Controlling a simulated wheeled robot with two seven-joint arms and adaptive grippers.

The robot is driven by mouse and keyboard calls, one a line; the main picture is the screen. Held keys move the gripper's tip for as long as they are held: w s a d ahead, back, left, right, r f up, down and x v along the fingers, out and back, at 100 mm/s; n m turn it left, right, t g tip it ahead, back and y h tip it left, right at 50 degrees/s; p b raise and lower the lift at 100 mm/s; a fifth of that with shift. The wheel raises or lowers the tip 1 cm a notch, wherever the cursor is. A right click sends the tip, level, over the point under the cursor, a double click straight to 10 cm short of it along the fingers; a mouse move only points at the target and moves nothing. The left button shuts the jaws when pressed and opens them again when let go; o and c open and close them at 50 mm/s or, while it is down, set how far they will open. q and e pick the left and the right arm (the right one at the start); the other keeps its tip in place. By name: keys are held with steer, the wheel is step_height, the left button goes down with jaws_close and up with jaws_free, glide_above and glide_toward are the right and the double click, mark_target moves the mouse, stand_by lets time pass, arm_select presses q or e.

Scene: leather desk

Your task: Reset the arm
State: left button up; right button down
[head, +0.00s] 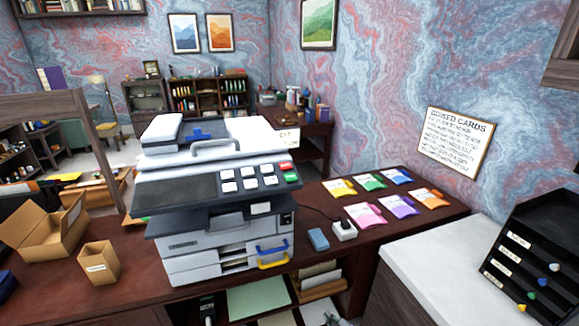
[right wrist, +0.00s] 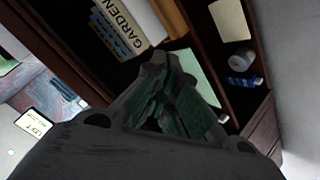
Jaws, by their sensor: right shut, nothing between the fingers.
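My right gripper (head: 335,321) shows only as a small grey tip at the bottom edge of the head view, low in front of the desk (head: 345,262). In the right wrist view its dark fingers (right wrist: 160,68) come together at the tips, shut and empty. Behind them are the desk's open shelves, with a book marked "GARDEN" (right wrist: 125,28) at the upper left. My left gripper is not in view.
A large printer (head: 215,200) stands mid-desk, with open cardboard boxes (head: 48,228) to its left. Several coloured card packs (head: 365,214) lie to its right. A white-topped cabinet (head: 435,262) with a black drawer unit (head: 535,255) stands at right.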

steer(key=s+d+f+m+g+h, duration=0.1)
steer(key=s+d+f+m+g, duration=0.1)
steer(key=s+d+f, duration=0.4)
steer(key=s+d+f+m+g+h, duration=0.1)
steer(key=s+d+f+m+g, duration=0.15)
steer(key=s+f, duration=0.65)
steer(key=s+d+f+m+g+h, duration=0.1)
steer(key=s+d+f+m, duration=0.1)
steer(key=s+d+f, duration=0.45)
steer(key=s+a+f+g, duration=0.1)
steer(key=s+f, duration=0.2)
steer(key=s, duration=0.6)
steer(key=s+a+f+m+g, duration=0.1)
steer(key=s+f, duration=0.3)
steer(key=s, duration=0.6)
steer(key=s+a+f+m+g, duration=0.1)
steer(key=s+a+f+g, duration=0.1)
steer(key=s, duration=0.7)
steer(key=shift+s+f, duration=0.15)
steer(key=shift+f, duration=0.7)
steer(key=shift+g, duration=0.25)
